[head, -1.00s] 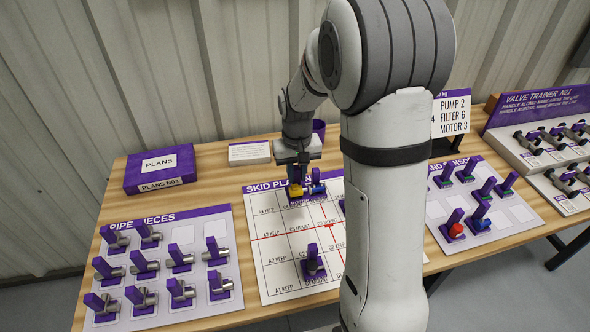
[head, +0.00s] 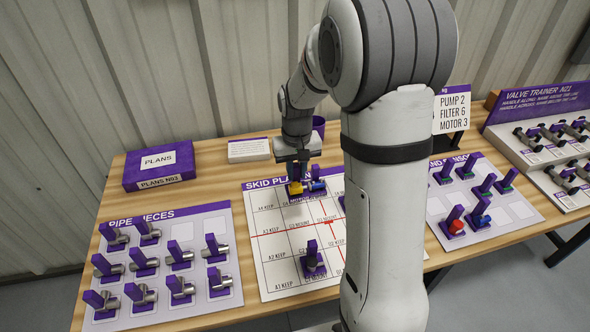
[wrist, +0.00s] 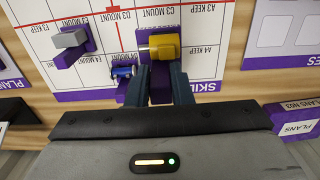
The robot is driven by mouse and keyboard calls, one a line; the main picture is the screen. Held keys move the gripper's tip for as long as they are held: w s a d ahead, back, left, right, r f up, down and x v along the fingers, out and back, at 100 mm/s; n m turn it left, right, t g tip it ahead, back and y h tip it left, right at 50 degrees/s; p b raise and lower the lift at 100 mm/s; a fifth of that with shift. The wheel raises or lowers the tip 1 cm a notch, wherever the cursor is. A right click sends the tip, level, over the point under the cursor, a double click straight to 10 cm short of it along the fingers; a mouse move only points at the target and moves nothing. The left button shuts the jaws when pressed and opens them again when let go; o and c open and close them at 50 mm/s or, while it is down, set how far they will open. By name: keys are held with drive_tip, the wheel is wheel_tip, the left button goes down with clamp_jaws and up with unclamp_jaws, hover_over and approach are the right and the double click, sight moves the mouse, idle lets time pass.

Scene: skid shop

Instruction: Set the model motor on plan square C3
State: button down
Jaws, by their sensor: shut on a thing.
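A yellow cylindrical model on a purple base (head: 295,188), which I take to be the model motor, is at the far edge of the white skid plan (head: 275,277). My gripper (head: 299,170) points down over it. In the wrist view my gripper (wrist: 160,88) is shut on the purple upright of the yellow model (wrist: 165,46). Whether its base touches the plan is unclear. A blue model (head: 317,186) is close beside it, and also shows in the wrist view (wrist: 122,72). The C3 label (wrist: 150,11) shows just beyond the yellow model in the wrist view.
A grey-and-purple piece (head: 312,262) stands on the near part of the plan. A pipe pieces board (head: 200,222) lies left, a purple plans box (head: 160,166) at the back left. A board with several models (head: 512,207) lies right. My arm hides the plan's right side.

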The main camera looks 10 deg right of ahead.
sight(296, 193)
drive_tip(key=shift+f+b, duration=1.95)
drive_tip(key=shift+f, duration=0.75)
drive_tip(key=shift+f+b, duration=1.3)
drive_tip(key=shift+f, duration=0.5)
drive_tip(key=shift+f+b, duration=0.55)
drive_tip(key=shift+f, duration=0.1)
drive_tip(key=c, duration=1.2)
unclamp_jaws()
drive_tip(key=shift+r, duration=0.25)
drive_tip(key=shift+r+p, duration=0.35)
drive_tip(key=shift+p, duration=0.1)
